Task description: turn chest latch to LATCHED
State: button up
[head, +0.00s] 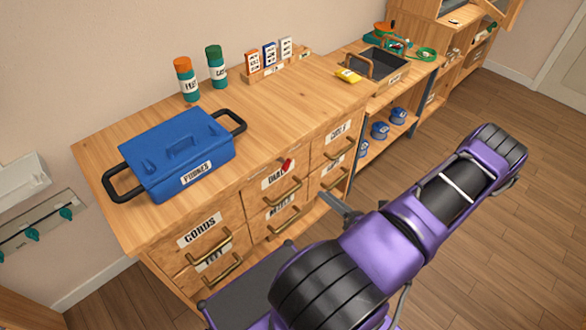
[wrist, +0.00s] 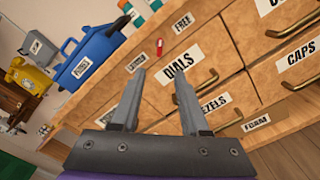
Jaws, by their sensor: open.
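The chest latch (wrist: 159,47) is a small red handle on the chest front above the DIALS drawer. It also shows in the head view (head: 288,164). In the wrist view it lies between a small label that seems to read LATCHED (wrist: 137,63) and a FREE label (wrist: 183,22). Which label it points to is too small to tell. My gripper (wrist: 160,76) is open and empty, its fingers apart and facing the chest front. The latch shows beyond the fingertips, roughly centred between them, with no contact visible.
The DIALS drawer (wrist: 178,66) and other labelled drawers with projecting brass handles (wrist: 208,79) surround the latch; they look shut. A blue FUSES box (head: 190,155) stands on the chest top (head: 270,105). Two capped jars (head: 187,80) stand behind it. Open floor (head: 500,200) lies right.

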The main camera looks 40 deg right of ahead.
aim_at(289, 166)
jog(key=w, duration=0.5)
jog(key=w+a, duration=0.1)
jog(key=w, duration=0.9)
jog(key=shift+w+a, duration=0.1)
jog(key=shift+a, duration=0.05)
jog(key=shift+c, duration=0.2)
grip_shut()
